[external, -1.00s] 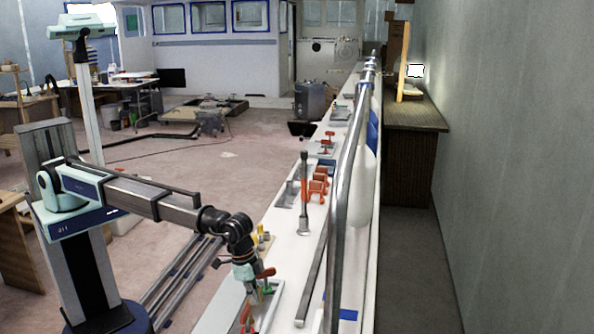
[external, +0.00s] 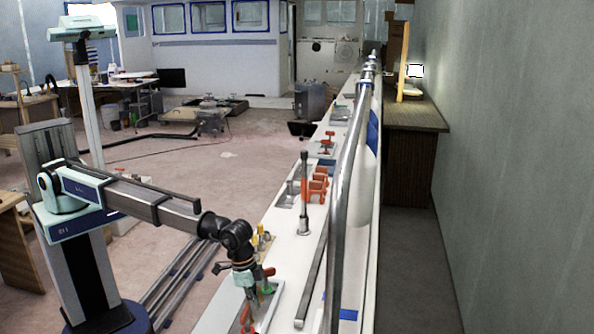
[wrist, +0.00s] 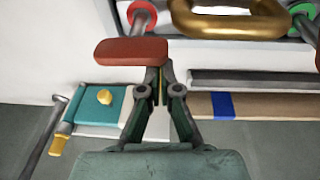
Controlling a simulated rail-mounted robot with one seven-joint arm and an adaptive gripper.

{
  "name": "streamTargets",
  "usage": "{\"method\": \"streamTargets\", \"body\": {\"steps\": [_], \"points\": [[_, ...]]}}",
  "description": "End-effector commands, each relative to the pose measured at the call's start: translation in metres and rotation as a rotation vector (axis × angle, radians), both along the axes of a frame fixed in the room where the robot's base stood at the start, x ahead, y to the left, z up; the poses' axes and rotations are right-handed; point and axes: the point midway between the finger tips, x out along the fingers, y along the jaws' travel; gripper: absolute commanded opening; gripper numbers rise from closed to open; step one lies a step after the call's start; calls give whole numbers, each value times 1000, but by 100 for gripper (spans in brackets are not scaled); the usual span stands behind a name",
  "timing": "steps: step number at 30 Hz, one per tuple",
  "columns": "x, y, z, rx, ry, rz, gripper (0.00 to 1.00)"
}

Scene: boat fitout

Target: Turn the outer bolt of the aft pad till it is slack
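My gripper (wrist: 158,72) shows in the wrist view with its fingers drawn together and the tips at the lower edge of a red bar handle (wrist: 128,51), near its right end. They look in contact, but I cannot tell whether any of it is between the tips. Beyond the handle are a red-collared bolt (wrist: 143,16), a gold pad fitting (wrist: 225,22) and a green-collared bolt (wrist: 302,17). In the external view my gripper (external: 250,296) points down among these fittings, between a red part (external: 246,316) and a green part (external: 267,288).
A teal block (wrist: 97,105) with a yellow knob and a side lever lies left in the wrist view. A long metal rail (external: 350,170) runs beside the white deck. A tall red-and-grey tool (external: 304,195) and orange parts (external: 318,185) stand farther along.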

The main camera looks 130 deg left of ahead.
Motion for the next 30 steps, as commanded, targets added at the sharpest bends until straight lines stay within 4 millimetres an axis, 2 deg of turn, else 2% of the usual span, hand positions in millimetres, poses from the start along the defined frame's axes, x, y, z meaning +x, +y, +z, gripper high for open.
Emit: {"method": "streamTargets", "body": {"steps": [15, 30], "points": [[-9, -13, -1, -5, 4, -2, 0], [0, -1, -1, -3, 2, -1, 0]]}}
